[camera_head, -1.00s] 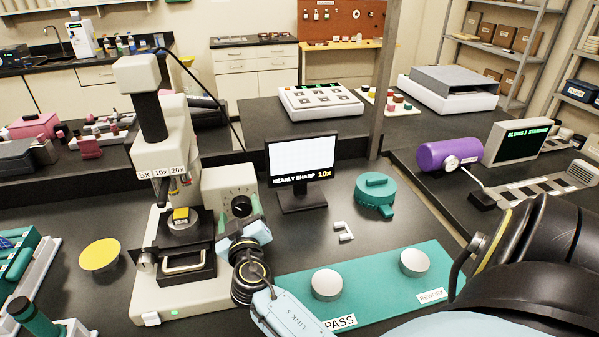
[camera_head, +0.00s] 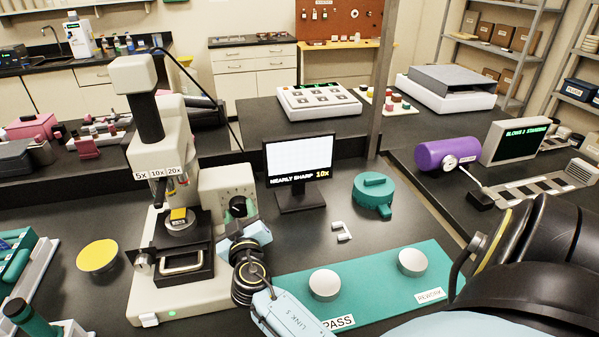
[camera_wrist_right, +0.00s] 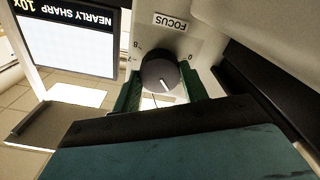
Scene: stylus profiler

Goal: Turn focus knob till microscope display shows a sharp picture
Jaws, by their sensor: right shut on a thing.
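The microscope (camera_head: 203,125) stands at the left of the bench with a yellow-topped sample on its stage. Its black focus knob (camera_head: 238,206) is on the right side of the body. My right gripper (camera_head: 239,222) is at the knob, with its green fingers on either side. In the right wrist view the knob (camera_wrist_right: 166,74) sits between the fingers (camera_wrist_right: 163,95), under a FOCUS label, its white mark pointing down. The gripper is shut on it. The display (camera_head: 300,160) shows a blank pale picture and reads NEARLY SHARP 10x. My left gripper is not in view.
A teal mat (camera_head: 375,285) with PASS and REWORK labels and two pale discs lies right of the microscope. A teal round container (camera_head: 373,194) and a small white bracket (camera_head: 342,232) lie near the display. A yellow-topped disc (camera_head: 98,256) lies left.

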